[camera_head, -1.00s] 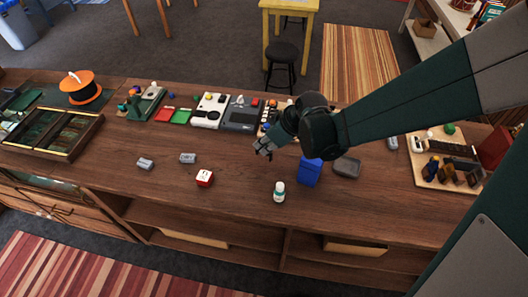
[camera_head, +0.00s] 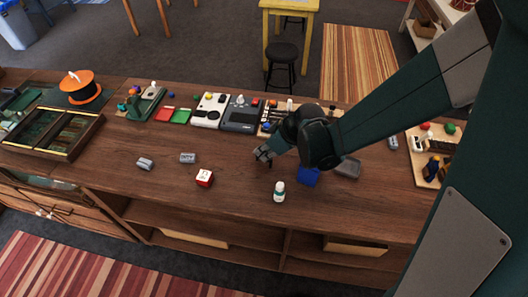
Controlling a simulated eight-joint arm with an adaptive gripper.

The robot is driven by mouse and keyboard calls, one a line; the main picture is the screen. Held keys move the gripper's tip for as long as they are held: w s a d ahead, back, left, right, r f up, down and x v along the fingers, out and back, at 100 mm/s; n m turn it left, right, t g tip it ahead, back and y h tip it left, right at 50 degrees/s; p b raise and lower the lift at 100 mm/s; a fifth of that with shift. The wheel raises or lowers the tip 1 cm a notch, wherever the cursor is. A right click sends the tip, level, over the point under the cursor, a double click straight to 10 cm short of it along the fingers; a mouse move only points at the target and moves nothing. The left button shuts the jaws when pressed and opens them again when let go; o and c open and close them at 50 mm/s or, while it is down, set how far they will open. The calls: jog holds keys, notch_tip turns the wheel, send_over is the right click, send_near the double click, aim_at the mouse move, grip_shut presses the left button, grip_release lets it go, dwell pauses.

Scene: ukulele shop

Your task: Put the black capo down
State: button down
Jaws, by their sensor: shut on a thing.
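My gripper (camera_head: 266,157) is over the middle of the wooden counter (camera_head: 232,208), left of the blue box. Its jaws are shut on a small dark thing, the black capo (camera_head: 270,163), which is tiny and hard to make out here. I cannot tell whether the capo touches the counter. My arm comes in from the right and hides part of the counter behind it.
A white bottle (camera_head: 279,192), a red-and-white cube (camera_head: 204,178) and two grey pieces (camera_head: 188,157) (camera_head: 145,163) stand nearby. A blue box (camera_head: 308,175) and a grey tray (camera_head: 348,168) are to the right. Devices line the back.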

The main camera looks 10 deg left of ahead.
jog(key=shift+f, duration=0.15)
jog(key=c, duration=2.6)
grip_release()
jog(key=shift+o, duration=0.2)
jog(key=shift+r, duration=0.25)
jog(key=v, duration=1.2)
jog(key=shift+p, duration=0.3)
jog(key=s+d+r+m+t+h, duration=0.1)
jog(key=s+d+r+m, duration=0.3)
jog(key=d, duration=0.5)
jog(key=s+d+r+m+t+h, duration=0.2)
jog(key=s+d+r+m, duration=0.2)
jog(key=d, duration=0.6)
jog(key=s+d+r+m+t+h, duration=0.1)
jog(key=s+d+r+m+h, duration=0.1)
jog(key=s+d+r+m, duration=0.3)
jog(key=d, duration=0.4)
jog(key=shift+s+d+r+t+h, duration=0.2)
jog(key=shift+s+t+h, duration=0.1)
jog(key=shift+s+t, duration=0.1)
